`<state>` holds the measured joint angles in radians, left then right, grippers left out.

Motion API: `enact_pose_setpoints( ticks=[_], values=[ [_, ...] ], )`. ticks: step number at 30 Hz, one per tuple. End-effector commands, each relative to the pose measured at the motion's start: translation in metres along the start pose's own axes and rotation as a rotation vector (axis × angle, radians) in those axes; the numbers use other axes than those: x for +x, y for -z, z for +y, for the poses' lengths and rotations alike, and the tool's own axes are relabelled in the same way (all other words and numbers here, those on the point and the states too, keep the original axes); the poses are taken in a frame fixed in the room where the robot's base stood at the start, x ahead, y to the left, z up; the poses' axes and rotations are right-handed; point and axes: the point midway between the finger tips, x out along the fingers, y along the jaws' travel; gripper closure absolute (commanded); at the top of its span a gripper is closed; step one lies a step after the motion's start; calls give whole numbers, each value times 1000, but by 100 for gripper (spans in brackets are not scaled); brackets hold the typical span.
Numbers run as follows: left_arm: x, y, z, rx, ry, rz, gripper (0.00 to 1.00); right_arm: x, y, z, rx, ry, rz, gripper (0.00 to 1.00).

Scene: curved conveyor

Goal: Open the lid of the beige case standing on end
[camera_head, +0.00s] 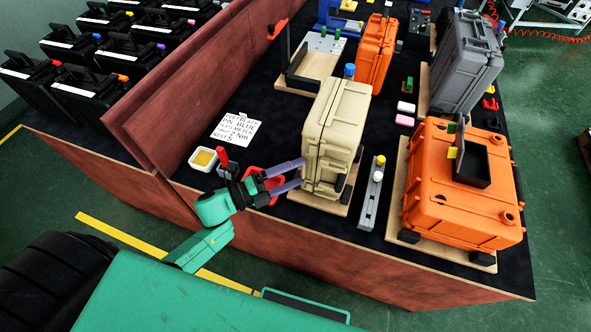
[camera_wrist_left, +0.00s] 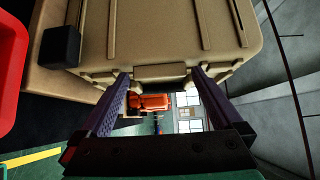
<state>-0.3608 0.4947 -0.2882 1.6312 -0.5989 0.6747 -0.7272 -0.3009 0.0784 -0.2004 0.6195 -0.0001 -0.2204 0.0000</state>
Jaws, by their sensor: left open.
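The beige case (camera_head: 335,125) stands on end on a light wooden board (camera_head: 318,201) near the table's front edge, and it looks closed. My left gripper (camera_head: 302,172) is open, with its two purple fingers pointing at the case's lower left side. In the left wrist view the beige case (camera_wrist_left: 160,40) fills the top, and the fingertips (camera_wrist_left: 162,76) reach its edge, one on either side of a raised rim part. Whether they touch it I cannot tell. My right gripper is not in view.
An orange case (camera_head: 462,190) lies to the right, with a grey rail (camera_head: 372,195) between. A grey case (camera_head: 465,60) and another orange case (camera_head: 375,50) stand behind. A white dish (camera_head: 204,159), red tray (camera_head: 262,178) and written card (camera_head: 238,131) are left of the beige case.

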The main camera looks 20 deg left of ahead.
Motion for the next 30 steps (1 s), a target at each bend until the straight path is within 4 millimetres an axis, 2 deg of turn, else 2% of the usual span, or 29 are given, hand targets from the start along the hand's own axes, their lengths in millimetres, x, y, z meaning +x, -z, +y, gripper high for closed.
enact_pose_setpoints(
  ticks=[8,9,11,12,16,17,23,30],
  values=[
    [5,0,1,-1,-1,0,0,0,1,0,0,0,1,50],
    [5,0,1,-1,-1,0,8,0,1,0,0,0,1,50],
    [5,0,1,-1,-1,0,31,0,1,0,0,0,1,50],
    [5,0,1,-1,-1,0,46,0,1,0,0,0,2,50],
    [4,0,1,-1,-1,0,96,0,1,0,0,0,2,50],
    [4,0,1,-1,-1,0,100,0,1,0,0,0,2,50],
    [3,-2,2,0,-3,11,100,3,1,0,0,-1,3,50],
    [-8,-21,6,5,-5,94,100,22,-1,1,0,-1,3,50]
  ],
)
